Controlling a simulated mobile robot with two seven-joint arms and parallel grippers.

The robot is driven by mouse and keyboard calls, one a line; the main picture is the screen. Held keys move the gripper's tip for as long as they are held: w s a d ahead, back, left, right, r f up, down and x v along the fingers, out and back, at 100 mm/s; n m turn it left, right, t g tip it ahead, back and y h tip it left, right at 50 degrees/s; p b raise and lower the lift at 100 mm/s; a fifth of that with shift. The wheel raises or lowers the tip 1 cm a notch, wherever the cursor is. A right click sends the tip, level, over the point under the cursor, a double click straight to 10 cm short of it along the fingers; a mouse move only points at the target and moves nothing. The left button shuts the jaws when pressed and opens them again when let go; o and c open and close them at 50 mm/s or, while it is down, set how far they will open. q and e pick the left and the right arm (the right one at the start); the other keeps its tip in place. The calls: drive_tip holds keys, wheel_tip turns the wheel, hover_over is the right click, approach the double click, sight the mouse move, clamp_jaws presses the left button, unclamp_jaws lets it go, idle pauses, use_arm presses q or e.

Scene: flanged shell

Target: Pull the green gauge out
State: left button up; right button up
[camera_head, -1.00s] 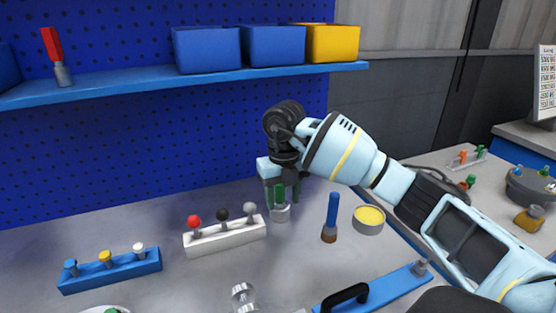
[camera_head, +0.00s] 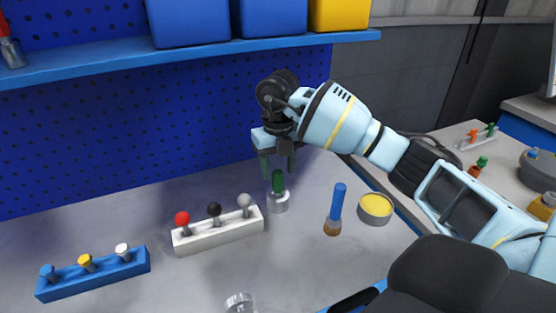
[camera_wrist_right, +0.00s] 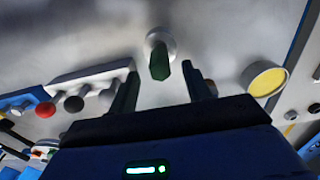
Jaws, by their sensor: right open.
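The green gauge (camera_head: 278,181) stands upright in a small metal cylinder (camera_head: 278,203) on the grey bench. Its dark green handle (camera_wrist_right: 160,65) and the cylinder (camera_wrist_right: 161,42) also show in the right wrist view. My right gripper (camera_head: 278,171) is open and empty, just above the gauge, with one finger to each side of the handle's top. In the wrist view its two fingers (camera_wrist_right: 164,80) stand apart, with clear gaps between them and the handle. My left gripper is not in view.
A white block (camera_head: 218,236) with red, black and grey knobs stands left of the cylinder. A blue-handled tool (camera_head: 337,203) and a round tin with yellow contents (camera_head: 375,207) are to the right. A blue block (camera_head: 95,277) is at the lower left. The blue shelf (camera_head: 190,62) hangs behind.

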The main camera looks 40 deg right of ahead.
sight(278, 185)
drive_tip(key=shift+f, duration=3.2)
clamp_jaws()
drive_tip(key=shift+r+p, duration=1.85)
drive_tip(key=shift+r, duration=1.75)
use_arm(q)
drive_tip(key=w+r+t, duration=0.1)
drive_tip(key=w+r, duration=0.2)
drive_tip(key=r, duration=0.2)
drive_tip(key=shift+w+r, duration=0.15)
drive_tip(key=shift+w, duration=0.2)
